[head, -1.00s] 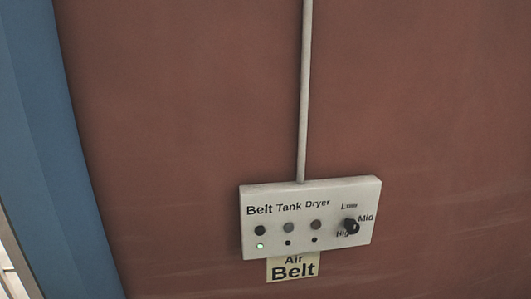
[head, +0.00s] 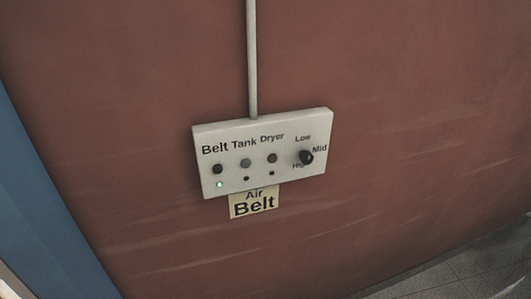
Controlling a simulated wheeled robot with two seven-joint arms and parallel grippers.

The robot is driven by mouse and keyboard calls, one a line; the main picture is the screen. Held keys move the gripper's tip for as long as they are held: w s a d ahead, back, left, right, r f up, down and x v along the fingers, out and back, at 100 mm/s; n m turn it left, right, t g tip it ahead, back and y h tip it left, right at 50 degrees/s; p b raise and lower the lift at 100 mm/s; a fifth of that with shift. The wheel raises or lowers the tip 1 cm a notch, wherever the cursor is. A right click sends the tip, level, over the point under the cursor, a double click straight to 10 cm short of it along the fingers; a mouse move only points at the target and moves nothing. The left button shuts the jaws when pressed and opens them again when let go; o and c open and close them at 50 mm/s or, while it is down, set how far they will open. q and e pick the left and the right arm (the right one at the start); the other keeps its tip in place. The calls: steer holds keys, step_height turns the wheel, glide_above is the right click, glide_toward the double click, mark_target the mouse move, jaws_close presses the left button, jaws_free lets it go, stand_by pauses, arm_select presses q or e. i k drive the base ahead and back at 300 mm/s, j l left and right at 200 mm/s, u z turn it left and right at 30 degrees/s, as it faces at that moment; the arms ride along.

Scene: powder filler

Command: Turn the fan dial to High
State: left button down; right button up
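The fan dial (head: 306,157) is a black knob at the right end of a white control box (head: 210,138) on the wall. The labels Low, Mid and High stand above, right of and below it, with High partly covered by the knob. The knob seems to point right toward Mid, but it is too small to be sure. Neither of my grippers is in view.
The box also has Belt, Tank and Dryer buttons, with a green light (head: 220,184) lit under Belt. A yellow Air Belt label (head: 254,202) hangs below. A conduit (head: 252,60) runs up the red-brown wall (head: 400,80). A blue upright (head: 40,210) stands left; tiled floor (head: 455,280) shows lower right.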

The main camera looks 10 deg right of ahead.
mark_target(306, 157)
steer(key=i+l+u, duration=0.1)
steer(key=l, duration=0.2)
steer(key=i+l, duration=0.2)
steer(key=l, duration=0.15)
steer(key=i+l+u, duration=0.15)
steer(key=l, duration=0.2)
steer(key=i+l, duration=0.1)
steer(key=l, duration=0.25)
steer(key=j+u, duration=0.05)
